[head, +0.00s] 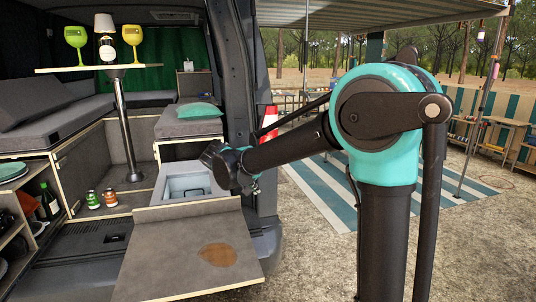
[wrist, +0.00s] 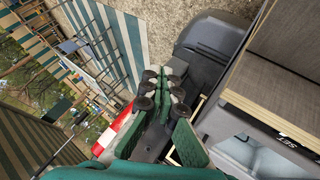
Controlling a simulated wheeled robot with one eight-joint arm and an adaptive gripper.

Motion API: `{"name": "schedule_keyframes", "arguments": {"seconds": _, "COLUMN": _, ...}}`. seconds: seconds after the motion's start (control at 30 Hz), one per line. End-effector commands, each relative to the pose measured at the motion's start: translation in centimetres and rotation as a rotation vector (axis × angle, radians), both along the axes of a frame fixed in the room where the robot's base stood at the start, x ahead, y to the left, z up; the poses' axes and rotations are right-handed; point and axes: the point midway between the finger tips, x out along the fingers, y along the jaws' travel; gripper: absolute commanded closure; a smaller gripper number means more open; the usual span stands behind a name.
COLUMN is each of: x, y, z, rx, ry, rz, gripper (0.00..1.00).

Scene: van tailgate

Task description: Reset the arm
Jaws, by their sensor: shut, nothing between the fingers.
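My arm reaches across the head view to the left, with its dark end and teal band beside the van's rear opening. My gripper shows in the wrist view (wrist: 166,88) as green fingers with black joints, drawn together and empty. In the head view the gripper is small and mostly hidden at the arm's end, near the grey box (head: 188,186) at the van's edge. I cannot tell its exact distance from that box.
The lowered tailgate board (head: 170,262) bears a brown stain (head: 218,255). A striped mat (head: 325,190) lies on open gravel at right.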

Motion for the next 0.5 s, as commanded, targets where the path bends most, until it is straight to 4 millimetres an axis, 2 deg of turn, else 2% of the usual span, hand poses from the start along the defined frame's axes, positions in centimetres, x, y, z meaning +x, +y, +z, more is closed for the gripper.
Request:
{"name": "schedule_keyframes", "arguments": {"seconds": 0.27, "x": -1.8, "y": -5.2, "z": -2.1, "rx": 0.040, "ry": 0.064, "rz": -0.025, "gripper": 1.00}}
{"name": "schedule_keyframes", "arguments": {"seconds": 0.5, "x": -5.4, "y": -11.7, "z": -5.3, "rx": 0.114, "ry": 0.143, "rz": -0.052, "gripper": 1.00}}
